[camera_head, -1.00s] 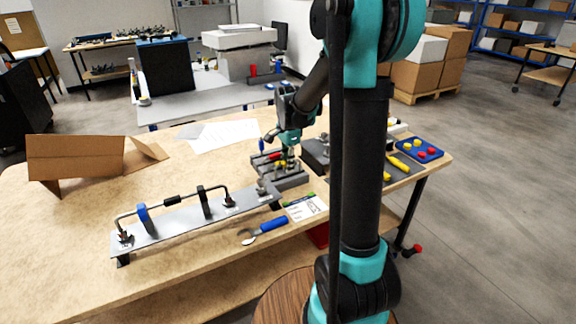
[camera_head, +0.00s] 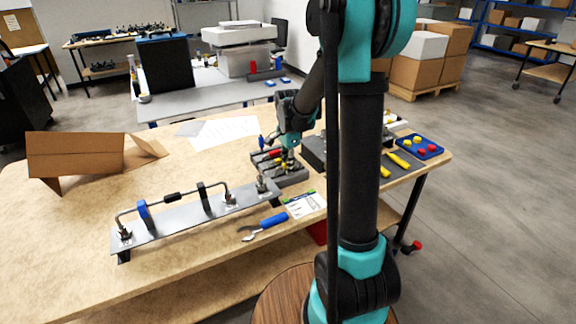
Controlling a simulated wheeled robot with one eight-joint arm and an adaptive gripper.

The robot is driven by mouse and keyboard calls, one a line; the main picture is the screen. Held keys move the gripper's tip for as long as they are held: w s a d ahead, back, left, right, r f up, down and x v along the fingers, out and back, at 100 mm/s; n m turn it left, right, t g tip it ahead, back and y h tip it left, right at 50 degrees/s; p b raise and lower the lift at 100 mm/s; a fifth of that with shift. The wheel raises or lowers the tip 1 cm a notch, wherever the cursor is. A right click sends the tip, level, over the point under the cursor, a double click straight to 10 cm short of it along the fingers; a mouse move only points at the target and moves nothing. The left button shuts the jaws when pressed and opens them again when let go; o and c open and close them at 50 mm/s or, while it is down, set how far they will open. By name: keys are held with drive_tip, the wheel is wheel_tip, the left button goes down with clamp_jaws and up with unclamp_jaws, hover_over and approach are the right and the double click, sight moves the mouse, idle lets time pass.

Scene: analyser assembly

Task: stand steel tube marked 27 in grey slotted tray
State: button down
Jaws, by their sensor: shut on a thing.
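The grey slotted tray (camera_head: 292,180) lies at the back middle of the workbench, with several small coloured-handled items in it. My gripper (camera_head: 289,156) points down over the tray's right part. It is shut on a small, slim piece, which I take to be the steel tube (camera_head: 289,165). The piece looks roughly upright, its lower end close to the tray. I cannot read a 27 on it, and I cannot tell whether it touches a slot.
A metal plate with a bent pipe and clamps (camera_head: 187,214) stands front left of the tray. A blue-handled tool (camera_head: 272,221) and a printed card (camera_head: 305,204) lie in front. A blue tray (camera_head: 419,147) is at right, a cardboard piece (camera_head: 75,157) at left.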

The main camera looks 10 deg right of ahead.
drive_tip(key=c, duration=1.4)
unclamp_jaws()
drive_tip(key=shift+f, duration=0.1)
drive_tip(key=shift+c, duration=0.2)
wheel_tip(320, 180, up, 12)
